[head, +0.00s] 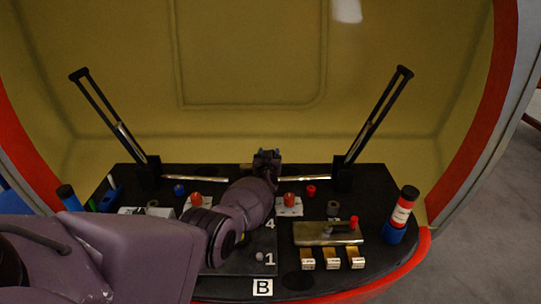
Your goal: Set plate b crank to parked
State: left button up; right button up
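A white label with a black B (263,287) sits at the front edge of the dark desk. Behind it lies a dark plate (262,270) with the numbers 1 and 4 and a small grey knob (259,257). My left arm covers the plate's left and middle, and I cannot make out a crank there. My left gripper (267,154) is beyond the plate, at the back of the desk, pointing away. Its two small tips show, but not whether they are open. My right gripper is not in view.
A brass plate (313,237) with a red-knobbed lever (354,222) stands right of the dark plate, with several tags before it. A red-and-blue cylinder (400,212) stands at the right edge. Two red knobs (289,199) (196,199) sit behind. Tall black levers (378,115) (108,115) rise at both sides.

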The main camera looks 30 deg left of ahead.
pick_arm(q)
jog(key=shift+d, duration=0.2)
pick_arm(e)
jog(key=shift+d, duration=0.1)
pick_arm(q)
jog(key=p+v, duration=0.6)
jog(key=v, duration=0.4)
jog(key=shift+s+d, duration=0.2)
jog(key=shift+s, duration=0.15)
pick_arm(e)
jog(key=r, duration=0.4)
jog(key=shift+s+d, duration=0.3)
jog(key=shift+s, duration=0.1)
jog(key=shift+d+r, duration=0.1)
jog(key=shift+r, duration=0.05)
